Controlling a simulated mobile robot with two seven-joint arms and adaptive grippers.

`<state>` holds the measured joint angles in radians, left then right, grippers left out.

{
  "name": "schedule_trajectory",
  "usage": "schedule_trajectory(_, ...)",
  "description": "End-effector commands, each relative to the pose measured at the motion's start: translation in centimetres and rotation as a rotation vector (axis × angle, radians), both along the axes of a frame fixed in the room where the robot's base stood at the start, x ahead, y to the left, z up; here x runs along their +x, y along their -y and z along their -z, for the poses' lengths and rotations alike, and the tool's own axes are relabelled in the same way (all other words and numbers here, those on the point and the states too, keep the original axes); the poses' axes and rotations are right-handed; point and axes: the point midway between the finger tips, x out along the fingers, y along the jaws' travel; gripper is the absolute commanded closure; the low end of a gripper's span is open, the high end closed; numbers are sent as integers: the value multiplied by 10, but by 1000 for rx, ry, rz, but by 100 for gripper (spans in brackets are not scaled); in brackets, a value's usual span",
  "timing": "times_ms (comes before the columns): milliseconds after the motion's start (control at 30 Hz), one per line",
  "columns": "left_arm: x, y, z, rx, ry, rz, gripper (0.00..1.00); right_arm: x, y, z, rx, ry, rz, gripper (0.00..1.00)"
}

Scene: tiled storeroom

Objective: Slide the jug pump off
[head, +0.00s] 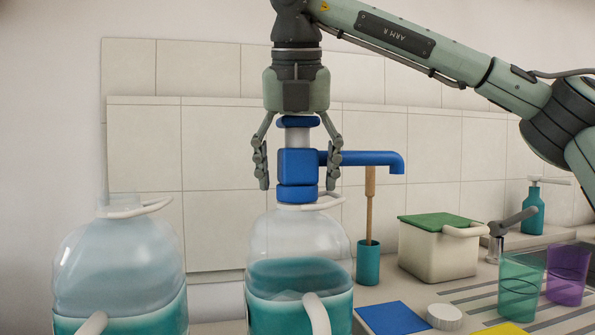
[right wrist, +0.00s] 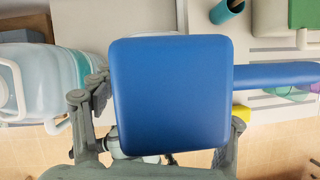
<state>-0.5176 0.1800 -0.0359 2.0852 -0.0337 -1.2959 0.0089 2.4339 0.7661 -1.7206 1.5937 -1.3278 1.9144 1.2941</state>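The blue jug pump (head: 298,163), with its spout pointing right, sits upright on the neck of the clear jug (head: 300,245), which holds teal liquid. My right gripper (head: 298,172) points straight down over the pump. Its fingers are open on either side of the pump body, with a gap showing on both sides in the head view. In the right wrist view the pump's square blue top (right wrist: 172,95) fills the middle between the fingers and hides the jug's neck. My left gripper is in neither view.
Right of the pumped jug are a teal cup with a wooden handle (head: 368,262), a cream box with green lid (head: 438,248), a faucet (head: 505,228) and green and purple tumblers (head: 568,275). A tiled wall stands behind.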

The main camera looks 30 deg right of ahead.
Motion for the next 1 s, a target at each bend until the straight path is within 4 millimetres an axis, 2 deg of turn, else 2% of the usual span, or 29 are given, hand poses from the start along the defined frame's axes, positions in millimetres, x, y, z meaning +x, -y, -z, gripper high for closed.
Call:
schedule_trajectory(67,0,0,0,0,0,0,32,0,0,0,0,0,0,40)
schedule_trajectory(400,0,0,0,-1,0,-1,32,0,0,0,0,0,0,82)
schedule_trajectory(633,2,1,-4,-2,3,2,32,0,0,-6,0,1,0,82)
schedule_trajectory(1000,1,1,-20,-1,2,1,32,0,0,-28,1,0,0,82)
